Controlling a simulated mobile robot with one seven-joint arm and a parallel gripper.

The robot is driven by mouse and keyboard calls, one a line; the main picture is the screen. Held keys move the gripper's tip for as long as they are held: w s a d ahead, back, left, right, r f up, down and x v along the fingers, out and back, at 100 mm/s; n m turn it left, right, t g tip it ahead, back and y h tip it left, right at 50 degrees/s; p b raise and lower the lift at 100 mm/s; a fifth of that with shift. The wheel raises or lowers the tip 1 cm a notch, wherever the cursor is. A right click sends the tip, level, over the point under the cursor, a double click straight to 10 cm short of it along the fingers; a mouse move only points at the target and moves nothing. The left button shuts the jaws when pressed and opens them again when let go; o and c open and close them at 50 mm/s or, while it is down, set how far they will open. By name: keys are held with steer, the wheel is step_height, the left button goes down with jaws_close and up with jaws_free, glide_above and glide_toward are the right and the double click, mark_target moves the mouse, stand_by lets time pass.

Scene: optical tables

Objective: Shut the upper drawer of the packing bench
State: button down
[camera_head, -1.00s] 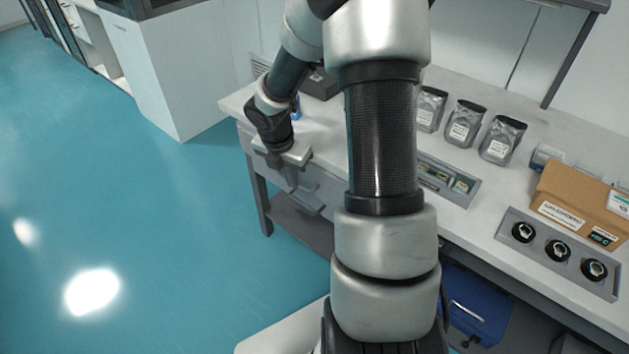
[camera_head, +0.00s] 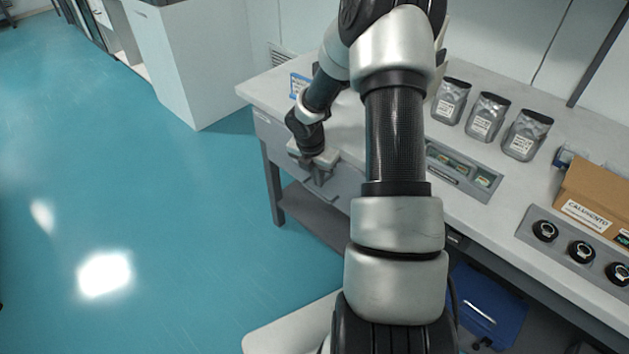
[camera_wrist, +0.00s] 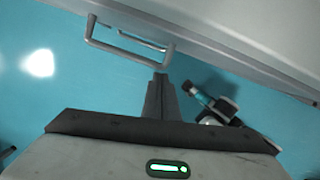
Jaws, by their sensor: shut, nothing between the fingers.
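The packing bench (camera_head: 262,88) has a pale top and grey-white drawer fronts along its front edge. My gripper (camera_head: 318,188) hangs down at the drawer front (camera_head: 347,180), left of my forearm in the head view. In the wrist view my gripper (camera_wrist: 160,76) is shut and empty, its fingertips next to the right end of the nearer bar handle (camera_wrist: 128,52). I cannot tell whether they touch it. A second handle (camera_wrist: 142,41) shows behind and below the nearer one. My arm hides part of the drawers, and how far the upper drawer stands out is unclear.
Several silver pouches (camera_head: 487,118), a grey tray (camera_head: 465,172), a cardboard box (camera_head: 597,192) and a panel with black knobs (camera_head: 580,250) are on the bench. A blue bin (camera_head: 485,305) is underneath. The teal floor (camera_head: 130,200) to the left is clear.

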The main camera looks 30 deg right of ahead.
mark_target(329, 176)
steer(key=shift+w+d+r+p, duration=0.1)
steer(key=shift+w+d+p, duration=0.15)
steer(key=shift+d+p, duration=0.35)
steer(key=shift+w+d+f+p, duration=0.1)
steer(key=shift+w+d+p, duration=0.2)
steer(key=shift+d, duration=0.55)
steer(key=shift+w+d+r+p, duration=0.1)
steer(key=shift+w+d+p, duration=0.1)
steer(key=shift+d+p, duration=0.4)
